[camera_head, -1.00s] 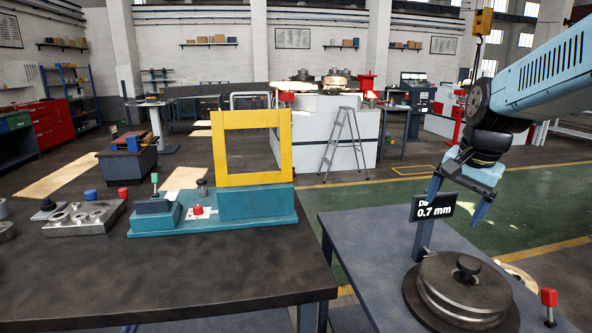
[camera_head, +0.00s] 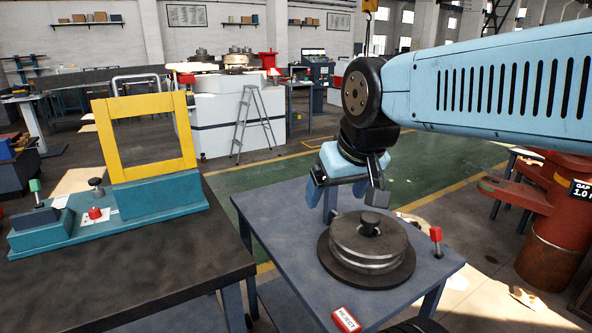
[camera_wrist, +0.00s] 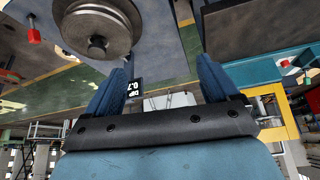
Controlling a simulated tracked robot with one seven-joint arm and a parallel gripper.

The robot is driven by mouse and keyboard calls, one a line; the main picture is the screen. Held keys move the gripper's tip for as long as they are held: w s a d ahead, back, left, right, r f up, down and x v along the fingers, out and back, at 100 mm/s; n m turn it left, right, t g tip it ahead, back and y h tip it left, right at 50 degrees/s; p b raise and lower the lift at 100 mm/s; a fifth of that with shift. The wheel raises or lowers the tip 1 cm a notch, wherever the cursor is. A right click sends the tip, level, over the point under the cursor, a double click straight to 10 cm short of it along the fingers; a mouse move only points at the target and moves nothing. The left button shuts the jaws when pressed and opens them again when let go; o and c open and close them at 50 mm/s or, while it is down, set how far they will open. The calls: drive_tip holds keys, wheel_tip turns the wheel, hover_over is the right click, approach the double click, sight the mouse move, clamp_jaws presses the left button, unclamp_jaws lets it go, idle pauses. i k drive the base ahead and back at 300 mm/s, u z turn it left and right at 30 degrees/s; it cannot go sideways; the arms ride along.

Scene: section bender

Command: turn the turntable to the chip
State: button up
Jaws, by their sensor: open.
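The turntable (camera_head: 345,265) is a dark round base with a grey grooved disc (camera_head: 368,243) and a central black knob (camera_head: 370,222). It sits on the blue-grey table at centre right. It shows upper left in the wrist view (camera_wrist: 120,28). My gripper (camera_head: 347,193) is open and empty above and behind the disc, apart from it. Its two blue fingers also show in the wrist view (camera_wrist: 160,80). I cannot make out which thing is the chip. A small red-topped post (camera_head: 437,236) stands right of the turntable.
A red and white REJECT block (camera_head: 345,319) lies at the table's front. The dark bench (camera_head: 120,285) at left carries a teal fixture with a yellow frame (camera_head: 106,150). A red machine (camera_head: 560,215) stands at right.

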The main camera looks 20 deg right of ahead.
sight(365, 250)
drive_tip(key=z, duration=0.75)
